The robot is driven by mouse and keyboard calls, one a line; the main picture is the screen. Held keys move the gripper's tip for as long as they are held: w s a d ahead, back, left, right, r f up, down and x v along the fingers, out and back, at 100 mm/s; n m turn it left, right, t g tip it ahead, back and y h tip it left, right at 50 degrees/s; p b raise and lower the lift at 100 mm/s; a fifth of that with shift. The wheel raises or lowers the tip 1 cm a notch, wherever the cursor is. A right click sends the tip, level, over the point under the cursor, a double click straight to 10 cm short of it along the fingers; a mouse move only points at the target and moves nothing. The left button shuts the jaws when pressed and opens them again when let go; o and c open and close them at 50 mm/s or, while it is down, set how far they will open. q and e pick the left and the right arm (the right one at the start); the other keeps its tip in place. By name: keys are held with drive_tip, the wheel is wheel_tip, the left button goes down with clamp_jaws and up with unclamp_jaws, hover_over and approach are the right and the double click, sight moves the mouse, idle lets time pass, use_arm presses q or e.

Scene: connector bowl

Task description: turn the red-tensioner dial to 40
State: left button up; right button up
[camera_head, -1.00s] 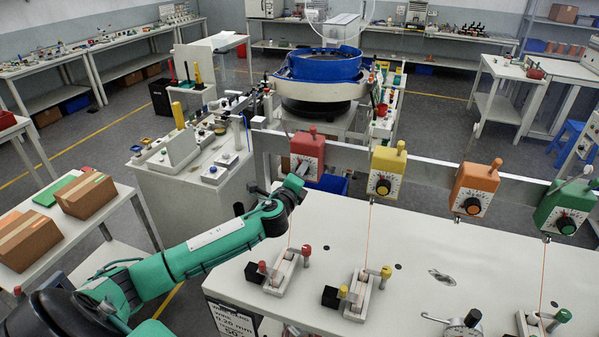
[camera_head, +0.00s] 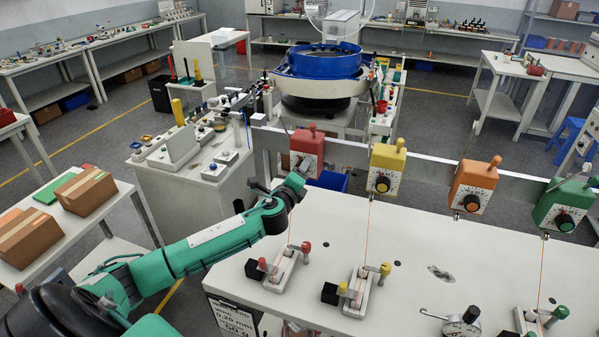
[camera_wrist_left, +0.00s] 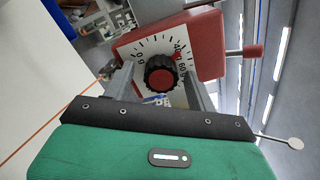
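The red tensioner (camera_head: 308,146) is a red box with a pale scale on the rail at the back of the white bench. In the left wrist view its dial (camera_wrist_left: 160,76) is a black ridged knob with a red centre. The scale around it shows 0, 40, 60 and 80, tilted in this view. My left gripper (camera_wrist_left: 163,88) is open, with one finger on each side of the dial and gaps visible. In the head view the gripper covers the dial. My right gripper is not in view.
Yellow (camera_head: 387,168), orange (camera_head: 473,186) and green (camera_head: 563,203) tensioners hang along the same rail to the right. Clamp stands with coloured knobs (camera_head: 283,268) are on the white bench (camera_head: 420,235) below. Thin wires run down from the tensioners.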

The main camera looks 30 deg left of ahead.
use_arm(q)
drive_tip(key=b+v, duration=0.5)
drive_tip(key=v, duration=0.8)
drive_tip(key=shift+s+d, duration=0.15)
drive_tip(key=shift+s, duration=0.2)
drive_tip(key=shift+r, duration=0.1)
